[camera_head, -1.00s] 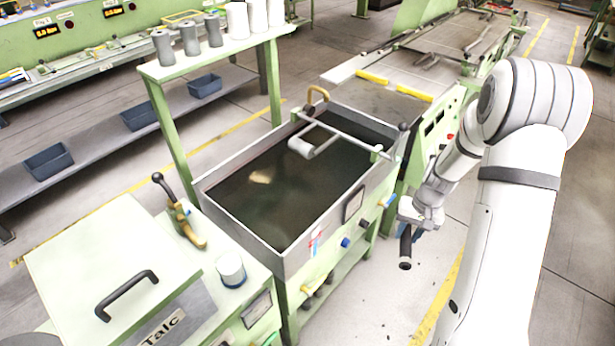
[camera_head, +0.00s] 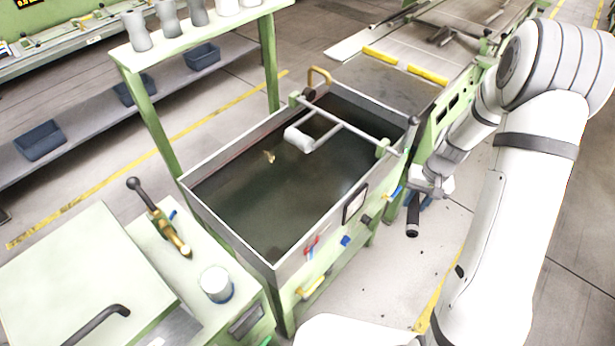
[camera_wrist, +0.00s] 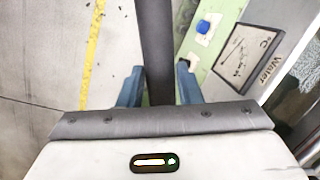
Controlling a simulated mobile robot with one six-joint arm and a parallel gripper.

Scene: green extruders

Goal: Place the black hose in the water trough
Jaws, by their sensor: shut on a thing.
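The black hose (camera_head: 412,216) hangs below my gripper (camera_head: 424,197), to the right of the water trough and outside it. In the wrist view the hose (camera_wrist: 156,45) runs between the two blue fingers of my gripper (camera_wrist: 158,88), which are shut on it. The water trough (camera_head: 228,240) is a grey metal tank on a green frame, holding dark water. A white roller on a bar spans its far part. The upper end of the hose is hidden by my gripper.
A gauge panel marked "Water" (camera_wrist: 243,56) and a blue knob (camera_wrist: 203,27) are close to my gripper on the trough's side. A green cabinet with a white cup (camera_head: 216,284) stands at the near left. Clear floor lies below the hose.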

